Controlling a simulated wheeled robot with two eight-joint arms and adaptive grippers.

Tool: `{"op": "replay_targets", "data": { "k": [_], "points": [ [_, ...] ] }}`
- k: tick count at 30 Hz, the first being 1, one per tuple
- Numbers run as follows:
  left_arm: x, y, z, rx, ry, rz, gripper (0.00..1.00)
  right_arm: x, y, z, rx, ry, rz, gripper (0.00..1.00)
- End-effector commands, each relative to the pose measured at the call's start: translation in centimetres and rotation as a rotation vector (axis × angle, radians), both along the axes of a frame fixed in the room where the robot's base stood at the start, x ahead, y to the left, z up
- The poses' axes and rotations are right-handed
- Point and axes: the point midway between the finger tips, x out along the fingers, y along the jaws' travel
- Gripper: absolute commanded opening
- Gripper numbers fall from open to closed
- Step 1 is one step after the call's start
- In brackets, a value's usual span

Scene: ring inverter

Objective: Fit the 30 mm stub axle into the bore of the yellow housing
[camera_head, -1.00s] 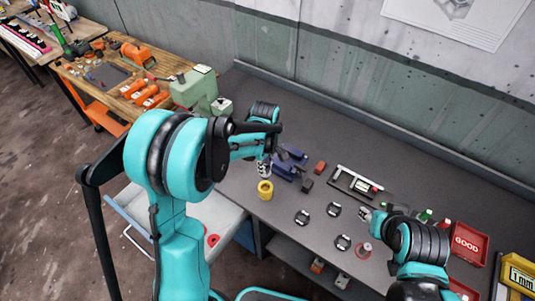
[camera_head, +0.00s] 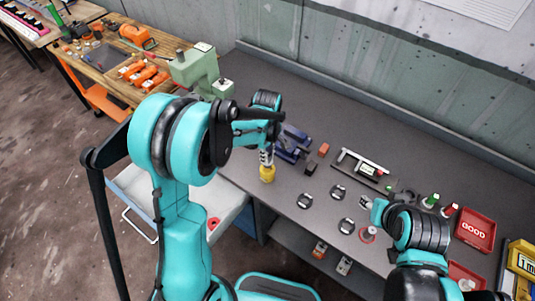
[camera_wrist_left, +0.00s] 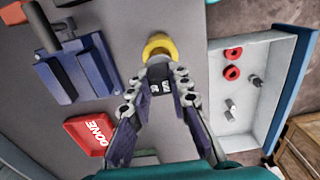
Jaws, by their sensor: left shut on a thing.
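The yellow housing (camera_head: 267,175) stands upright on the grey bench near its front edge. It also shows in the left wrist view (camera_wrist_left: 160,43), just beyond the fingertips. My left gripper (camera_head: 266,157) is directly above the housing, very close to its top. In the wrist view its fingers (camera_wrist_left: 158,80) are closed in on a small grey piece, taken as the stub axle, mostly hidden between them. I cannot tell whether its end is inside the bore. My right gripper (camera_head: 377,211) is over the bench at the right; its fingers are too small to read.
A blue vise (camera_head: 291,144) stands just behind the housing; it also shows in the wrist view (camera_wrist_left: 72,67). Black ring parts (camera_head: 305,201) lie to the right. An open drawer (camera_wrist_left: 285,105) holds red rings and metal pieces.

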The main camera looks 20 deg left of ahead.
Motion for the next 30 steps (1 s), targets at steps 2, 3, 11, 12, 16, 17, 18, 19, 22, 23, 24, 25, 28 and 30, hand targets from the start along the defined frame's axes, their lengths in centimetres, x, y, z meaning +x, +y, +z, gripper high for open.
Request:
{"op": "replay_targets", "data": {
  "k": [2, 3, 11, 12, 16, 17, 18, 19, 22, 23, 24, 25, 28, 30],
  "points": [
    [0.01, 0.00, -0.89, 0.000, 0.000, 0.000, 0.00, 0.00, 0.00, -0.80, 0.000, 0.000, 0.000, 0.40],
    [0.01, 0.00, -1.07, 0.000, 0.000, 0.000, 0.00, 0.00, 0.00, -0.95, 0.000, 0.000, 0.000, 0.40],
    [0.01, 0.00, -1.26, 0.000, 0.000, 0.000, 0.00, 0.00, 0.00, -1.05, 0.000, 0.000, 0.000, 0.40],
    [0.01, 0.00, -1.24, 0.000, 0.000, 0.000, 0.00, 0.01, 0.00, -1.04, 0.000, 0.000, 0.000, 0.40],
    [0.01, 0.00, -1.23, 0.000, 0.000, 0.000, 0.00, 0.01, 0.00, -1.04, 0.000, 0.000, 0.000, 0.40],
    [0.01, 0.00, -1.23, 0.000, 0.000, 0.000, 0.00, 0.01, 0.00, -1.04, 0.000, 0.000, 0.000, 0.40],
    [0.01, 0.00, -1.23, 0.000, 0.000, 0.000, 0.00, 0.01, 0.00, -1.04, 0.000, 0.000, 0.000, 0.40],
    [0.01, 0.01, -1.23, 0.000, 0.000, 0.000, 0.00, 0.01, 0.00, -1.04, 0.000, 0.000, 0.000, 0.40],
    [0.01, 0.00, -1.24, 0.000, 0.000, 0.000, 0.00, 0.01, 0.00, -1.08, 0.000, 0.000, 0.000, 0.40],
    [0.01, 0.00, -1.26, 0.000, 0.000, 0.000, 0.00, 0.01, 0.00, -1.11, 0.000, 0.000, 0.000, 0.40],
    [0.00, 0.00, -1.28, 0.000, 0.000, 0.000, 0.00, 0.00, 0.00, -1.19, 0.000, 0.000, 0.000, 0.40],
    [0.00, 0.00, -1.29, 0.000, 0.000, 0.000, 0.00, 0.01, 0.00, -1.25, 0.000, 0.000, 0.000, 0.40],
    [-0.01, -0.01, -1.28, 0.000, 0.000, 0.000, 0.00, 0.01, 0.00, -1.37, 0.000, 0.000, 0.000, 0.40],
    [-0.01, -0.01, -1.24, 0.000, 0.000, 0.000, 0.00, 0.00, 0.00, -1.33, 0.000, 0.000, 0.000, 0.40]
  ]
}}
